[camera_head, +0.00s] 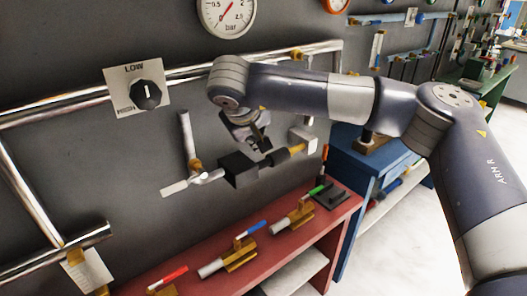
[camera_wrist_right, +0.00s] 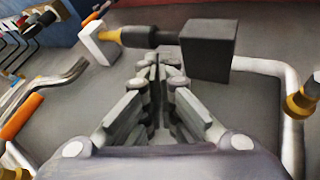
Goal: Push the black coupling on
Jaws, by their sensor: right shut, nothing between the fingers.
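The black coupling (camera_head: 275,157) is a dark cylinder on the wall pipework, between a black box (camera_head: 239,169) and a yellow fitting (camera_head: 297,149). In the right wrist view the coupling (camera_wrist_right: 150,37) lies across the top, with the black box (camera_wrist_right: 208,50) to its right and the yellow fitting (camera_wrist_right: 108,36) to its left. I cannot tell how far the coupling is seated against the box. My right gripper (camera_head: 263,149) is shut and empty. Its closed fingertips (camera_wrist_right: 160,62) point at the coupling from close by; contact is unclear. My left gripper is out of view.
A white block (camera_head: 303,138) stands beyond the yellow fitting. White pipe with a brass joint (camera_head: 195,165) runs left of the black box. A LOW/HIGH dial (camera_head: 147,95) and a bar gauge (camera_head: 226,10) are above. A red bench (camera_head: 300,240) with several brass valves stands below.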

